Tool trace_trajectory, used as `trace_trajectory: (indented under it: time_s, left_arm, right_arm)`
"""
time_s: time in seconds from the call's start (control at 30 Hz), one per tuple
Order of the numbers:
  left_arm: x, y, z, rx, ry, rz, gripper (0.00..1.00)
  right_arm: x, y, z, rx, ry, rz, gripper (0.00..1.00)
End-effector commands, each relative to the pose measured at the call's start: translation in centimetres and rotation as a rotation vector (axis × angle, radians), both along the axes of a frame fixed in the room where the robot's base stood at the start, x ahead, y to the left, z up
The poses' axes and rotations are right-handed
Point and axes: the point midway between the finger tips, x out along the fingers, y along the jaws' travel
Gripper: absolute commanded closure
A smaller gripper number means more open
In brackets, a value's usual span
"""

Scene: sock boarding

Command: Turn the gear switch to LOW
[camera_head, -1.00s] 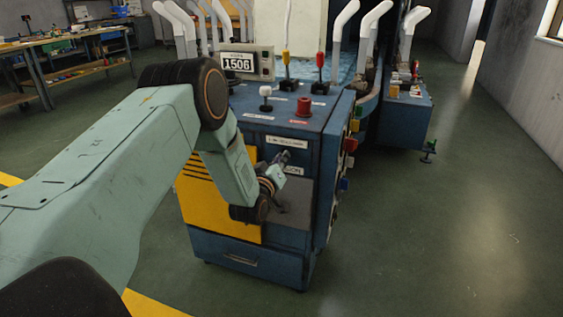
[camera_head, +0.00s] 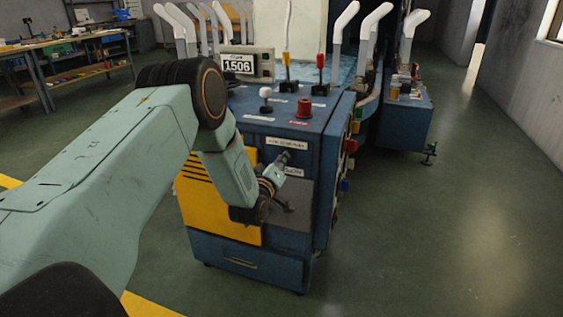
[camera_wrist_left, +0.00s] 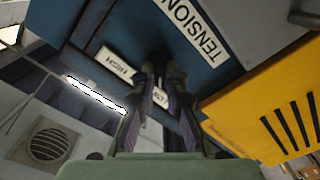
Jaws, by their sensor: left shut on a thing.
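The blue machine's front panel (camera_head: 319,166) faces me in the head view. My left gripper (camera_head: 284,158) reaches in from the left and touches this panel just under a white label strip (camera_head: 286,143). In the left wrist view the gripper's fingers (camera_wrist_left: 161,75) are close together at the panel, shut on the gear switch, which they almost wholly hide. A HIGH label (camera_wrist_left: 115,63) lies left of the fingertips. Another small white label (camera_wrist_left: 159,97) shows only in part between the fingers, and I cannot read it. My right gripper is not in view.
A TENSION label (camera_wrist_left: 190,25) sits beside the fingers. A yellow louvred panel (camera_head: 215,208) is below the left arm. A red button (camera_head: 304,108), a white-knobbed lever (camera_head: 266,93) and a display reading 1506 (camera_head: 238,67) stand on the machine top. The floor at right is clear.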

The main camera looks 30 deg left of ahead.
Motion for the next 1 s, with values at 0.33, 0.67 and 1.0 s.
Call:
trace_trajectory:
  time_s: [0.33,0.67,1.0]
  left_arm:
    - [0.0,0.1,0.1,0.000,-0.002,0.002,0.66]
    - [-0.5,0.0,0.0,0.000,-0.001,0.002,0.66]
    - [-5.5,-1.2,-0.1,-0.004,0.002,0.003,0.66]
  right_arm:
    - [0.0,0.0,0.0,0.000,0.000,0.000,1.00]
    - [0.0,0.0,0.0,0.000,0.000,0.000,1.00]
    - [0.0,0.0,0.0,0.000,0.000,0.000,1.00]
